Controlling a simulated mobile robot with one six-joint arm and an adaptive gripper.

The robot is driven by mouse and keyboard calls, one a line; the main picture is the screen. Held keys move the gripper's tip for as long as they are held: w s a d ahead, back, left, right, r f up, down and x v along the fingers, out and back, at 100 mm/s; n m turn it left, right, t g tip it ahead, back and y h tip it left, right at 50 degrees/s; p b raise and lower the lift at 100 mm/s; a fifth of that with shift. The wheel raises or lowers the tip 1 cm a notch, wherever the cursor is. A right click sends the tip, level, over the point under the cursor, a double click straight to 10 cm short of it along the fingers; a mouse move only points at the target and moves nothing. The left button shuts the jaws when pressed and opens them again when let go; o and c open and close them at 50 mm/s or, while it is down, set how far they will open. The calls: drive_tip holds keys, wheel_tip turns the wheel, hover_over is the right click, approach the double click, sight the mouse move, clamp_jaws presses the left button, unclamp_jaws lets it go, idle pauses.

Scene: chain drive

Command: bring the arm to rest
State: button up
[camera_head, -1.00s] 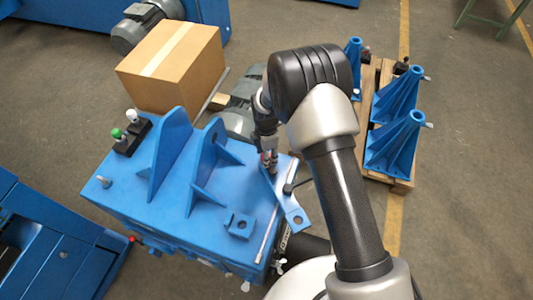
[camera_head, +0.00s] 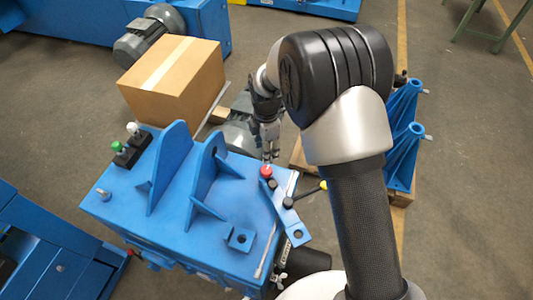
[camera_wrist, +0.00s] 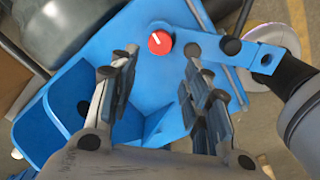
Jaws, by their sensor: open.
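My gripper (camera_head: 269,150) is over the right back corner of the blue machine bench (camera_head: 150,215), pointing down. In the wrist view my gripper (camera_wrist: 160,95) has its two fingers well apart with nothing between them. A red knob with a white mark (camera_wrist: 160,42) shows beyond the fingertips, apart from them. In the head view the red knob (camera_head: 266,171) is just below the gripper. A blue lever arm (camera_head: 287,215) lies along the bench's right edge, with a black rod ending in a yellow ball (camera_head: 323,186) beside it.
Upright blue brackets (camera_head: 170,165) stand on the bench, with a green button (camera_head: 116,146) at its left. A cardboard box (camera_head: 175,80) stands behind. More blue brackets (camera_head: 402,140) stand on a pallet (camera_head: 402,197) at the right, partly hidden by my arm.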

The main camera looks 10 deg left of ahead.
drive_tip(key=shift+r, duration=0.2)
idle(0.4)
drive_tip(key=s+d+r+m+t, duration=0.1)
drive_tip(key=s+d+r+m, duration=0.2)
drive_tip(key=d+r+m, duration=0.5)
drive_tip(key=s+d+r+m+t, duration=0.1)
drive_tip(key=s+d+r+m, duration=0.3)
drive_tip(key=r, duration=0.8)
drive_tip(key=s+d+r+m+t, duration=0.1)
drive_tip(key=s+d+r+m, duration=0.2)
drive_tip(key=s+d+m, duration=0.3)
drive_tip(key=s+d+r+m+t, duration=0.1)
drive_tip(key=s+d+r+m, duration=0.2)
drive_tip(key=s, duration=1)
drive_tip(key=d+m, duration=0.3)
drive_tip(key=shift+d+m+t, duration=0.3)
